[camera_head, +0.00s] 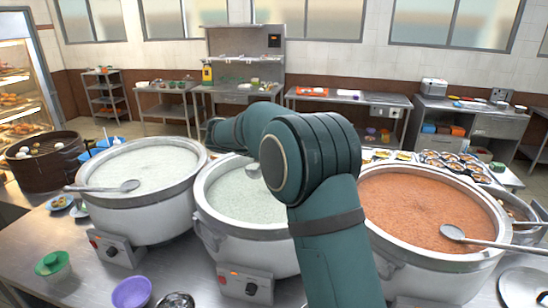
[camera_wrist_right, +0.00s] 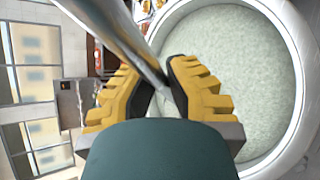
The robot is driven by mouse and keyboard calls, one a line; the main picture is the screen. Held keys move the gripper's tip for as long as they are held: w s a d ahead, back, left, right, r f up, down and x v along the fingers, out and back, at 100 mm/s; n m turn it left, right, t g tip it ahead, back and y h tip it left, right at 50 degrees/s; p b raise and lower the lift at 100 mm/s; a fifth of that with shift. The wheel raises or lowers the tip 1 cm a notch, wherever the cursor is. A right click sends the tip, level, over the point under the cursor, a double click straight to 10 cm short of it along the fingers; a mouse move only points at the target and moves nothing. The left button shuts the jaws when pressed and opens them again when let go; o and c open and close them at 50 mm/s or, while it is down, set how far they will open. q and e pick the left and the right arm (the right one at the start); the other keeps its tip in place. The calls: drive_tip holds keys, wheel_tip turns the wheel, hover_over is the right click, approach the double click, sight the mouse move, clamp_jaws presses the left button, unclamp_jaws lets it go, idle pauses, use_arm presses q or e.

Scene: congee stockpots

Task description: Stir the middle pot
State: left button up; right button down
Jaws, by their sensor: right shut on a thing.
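The middle pot (camera_head: 285,230) is a large white stockpot of pale congee (camera_head: 235,195), partly hidden behind my right arm. Its rim (camera_wrist_right: 300,70) and congee fill the right of the right wrist view. My right gripper (camera_wrist_right: 158,78), with yellow fingers, is shut on the metal handle of a ladle (camera_wrist_right: 125,40). The handle slants between the fingers; its lower part is hidden. In the head view a small grey metal piece (camera_head: 253,171) shows at the congee beside my arm, perhaps part of this ladle. My right gripper's fingers are hidden there. My left gripper is not in view.
The left pot (camera_head: 150,220) has pale congee and a ladle (camera_head: 110,187) across its rim. The right pot (camera_head: 440,270) has orange-red congee and a ladle (camera_head: 480,240). A purple bowl (camera_head: 131,293) and a green bowl (camera_head: 52,264) stand at the front left. Small dishes (camera_head: 455,162) stand behind the right pot.

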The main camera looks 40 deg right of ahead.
drive_tip(key=shift+r, duration=2)
drive_tip(key=shift+m+t+h+b, duration=0.4)
drive_tip(key=shift+m+t+b, duration=0.3)
drive_tip(key=shift+b, duration=2.2)
drive_tip(key=shift+d, duration=0.1)
